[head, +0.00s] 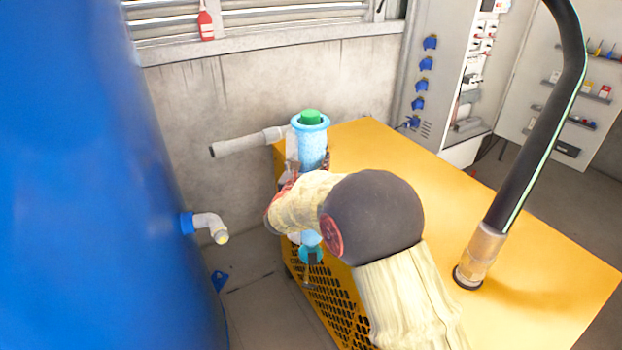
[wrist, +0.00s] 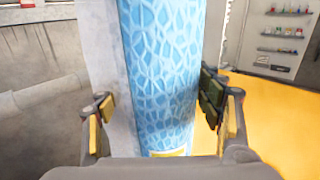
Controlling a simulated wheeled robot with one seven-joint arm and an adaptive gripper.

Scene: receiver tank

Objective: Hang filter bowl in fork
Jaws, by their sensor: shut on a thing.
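The filter bowl (head: 311,146) is a light blue, upright cylinder with a flared rim and a green piece (head: 311,117) in its top. A teal end (head: 311,254) shows at its bottom, below my arm. In the wrist view the bowl (wrist: 162,75) fills the middle, with a cracked-looking blue pattern. My gripper (wrist: 165,112) has one finger on each side of the bowl and is shut on it. In the head view my arm hides the gripper and the bowl's middle. A grey upright part (wrist: 103,60) stands beside the bowl. I cannot make out the fork clearly.
A yellow cabinet (head: 440,190) stands at the right, with a black hose (head: 540,125) rising from it. A grey pipe (head: 245,143) runs left from near the bowl. A blue tank (head: 70,180) with a pipe elbow (head: 208,225) fills the left. A concrete wall (head: 220,95) is behind.

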